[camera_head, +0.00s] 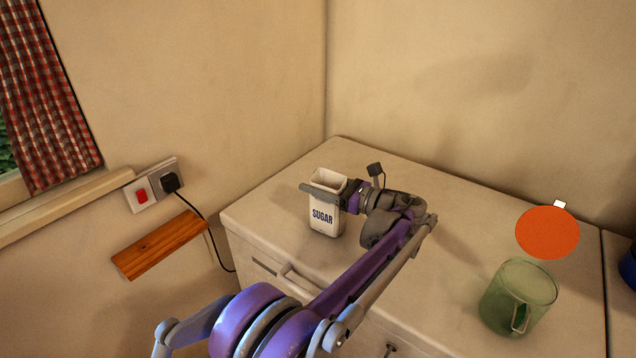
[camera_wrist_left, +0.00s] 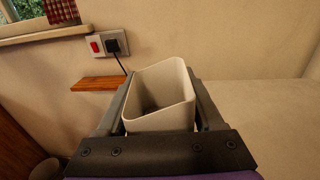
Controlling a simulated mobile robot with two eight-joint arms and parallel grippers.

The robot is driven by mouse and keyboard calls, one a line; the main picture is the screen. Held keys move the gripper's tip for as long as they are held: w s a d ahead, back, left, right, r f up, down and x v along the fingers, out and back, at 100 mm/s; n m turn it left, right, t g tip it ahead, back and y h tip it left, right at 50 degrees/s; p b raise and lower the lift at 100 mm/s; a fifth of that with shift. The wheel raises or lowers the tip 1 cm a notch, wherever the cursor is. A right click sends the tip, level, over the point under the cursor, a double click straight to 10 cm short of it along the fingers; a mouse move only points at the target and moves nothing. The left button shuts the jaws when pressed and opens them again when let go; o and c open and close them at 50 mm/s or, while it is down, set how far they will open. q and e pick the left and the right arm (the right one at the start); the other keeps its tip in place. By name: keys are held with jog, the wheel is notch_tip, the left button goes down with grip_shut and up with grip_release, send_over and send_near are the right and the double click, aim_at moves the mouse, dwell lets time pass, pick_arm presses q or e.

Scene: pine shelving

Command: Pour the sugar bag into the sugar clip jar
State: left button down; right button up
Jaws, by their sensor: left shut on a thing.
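A white open-topped container printed "SUGAR", the sugar bag (camera_head: 323,218), stands upright above or on the cabinet top; I cannot tell whether its base touches. My left gripper (camera_head: 322,190) is shut on its upper part, one finger on each side. In the left wrist view the bag (camera_wrist_left: 160,105) sits between the fingers, its mouth open and its inside shadowed; no contents can be made out. A green see-through jar (camera_head: 505,300), probably the sugar clip jar, stands at the right. An orange disc with a white tab (camera_head: 547,232), perhaps its raised lid, is just behind it. My right gripper is out of view.
The pale cabinet top (camera_head: 440,240) is clear between the bag and the jar. Walls rise behind and at the left. A wooden ledge (camera_head: 160,245) and a socket with a black plug (camera_head: 170,182) are on the left wall. A blue thing (camera_head: 629,266) shows at the right edge.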

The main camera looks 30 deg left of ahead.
pick_arm(q)
grip_release()
jog(key=shift+f, duration=0.15)
jog(key=shift+d, duration=0.1)
